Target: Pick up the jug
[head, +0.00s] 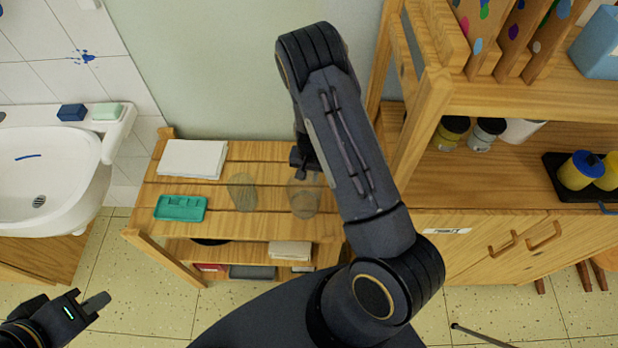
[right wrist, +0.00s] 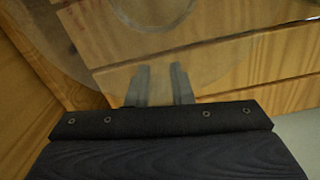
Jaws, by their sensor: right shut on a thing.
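A clear see-through jug (head: 304,200) stands on the slatted wooden bench, at the right of the bench top. My right gripper (head: 304,163) reaches down to its upper back side, and the forearm hides part of that area. In the right wrist view, the clear round wall of the jug (right wrist: 225,65) spreads in front of my two grey fingers (right wrist: 162,85). They are shut on a part of the jug that is hard to make out. My left gripper (head: 90,299) is at the lower left, away from the bench, with its fingers apart and empty.
A second clear vessel (head: 242,192) stands just left of the jug. White paper (head: 193,159) and a green tray (head: 180,208) lie further left. A wooden shelf unit (head: 420,130) with jars rises close on the right. A sink (head: 50,165) is at far left.

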